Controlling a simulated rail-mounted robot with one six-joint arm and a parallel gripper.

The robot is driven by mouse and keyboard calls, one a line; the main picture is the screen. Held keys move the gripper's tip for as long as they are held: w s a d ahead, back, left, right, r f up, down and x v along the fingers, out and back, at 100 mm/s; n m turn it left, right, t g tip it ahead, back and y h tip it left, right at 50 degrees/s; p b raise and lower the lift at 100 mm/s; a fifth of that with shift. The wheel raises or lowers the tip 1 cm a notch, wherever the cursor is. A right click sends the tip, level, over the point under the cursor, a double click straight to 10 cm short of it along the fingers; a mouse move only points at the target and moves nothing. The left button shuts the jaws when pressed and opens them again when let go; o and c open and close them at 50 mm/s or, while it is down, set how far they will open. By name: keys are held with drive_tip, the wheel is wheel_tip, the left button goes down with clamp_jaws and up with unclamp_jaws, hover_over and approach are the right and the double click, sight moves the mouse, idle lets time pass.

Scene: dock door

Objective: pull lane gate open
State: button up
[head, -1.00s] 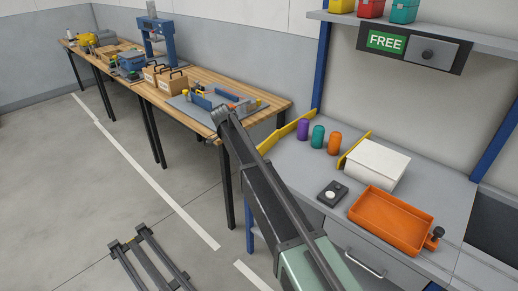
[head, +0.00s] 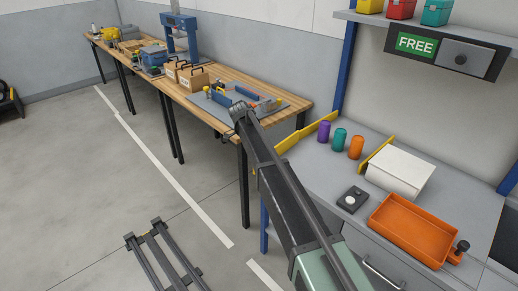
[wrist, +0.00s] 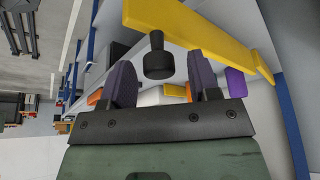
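The lane gate seems to be the yellow bar (head: 308,135) at the left edge of the grey desk; my arm covers its near end. In the wrist view a large yellow bar (wrist: 205,30) crosses the top, with a black knob (wrist: 158,58) sticking out from it. My gripper (wrist: 160,78) is open, its two dark padded fingers apart. The knob shows in the gap between them, seemingly beyond the tips; nothing is gripped.
Purple, teal and orange cylinders (head: 340,139) stand right of the bar. A second yellow bar (head: 377,151), a white box (head: 400,172), a dark button box (head: 350,200) and an orange tray (head: 412,229) are farther right. A wooden workbench (head: 270,88) stands behind left.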

drive_tip(key=p+v, duration=1)
drive_tip(key=shift+r, duration=0.4)
drive_tip(key=shift+a, duration=0.1)
drive_tip(key=s+d+n+y, duration=0.2)
drive_tip(key=s+d+n, duration=0.6)
drive_tip(key=s+d, duration=0.5)
drive_tip(key=s+d+f+n+y, duration=0.1)
drive_tip(key=s+d+n, duration=0.7)
drive_tip(key=s, duration=1.4)
drive_tip(key=d+y, duration=0.1)
drive_tip(key=d, duration=0.4)
drive_tip(key=shift+s+d+n+g+y, duration=0.15)
drive_tip(key=shift+s+n+g+y, duration=0.15)
drive_tip(key=shift+s, duration=0.05)
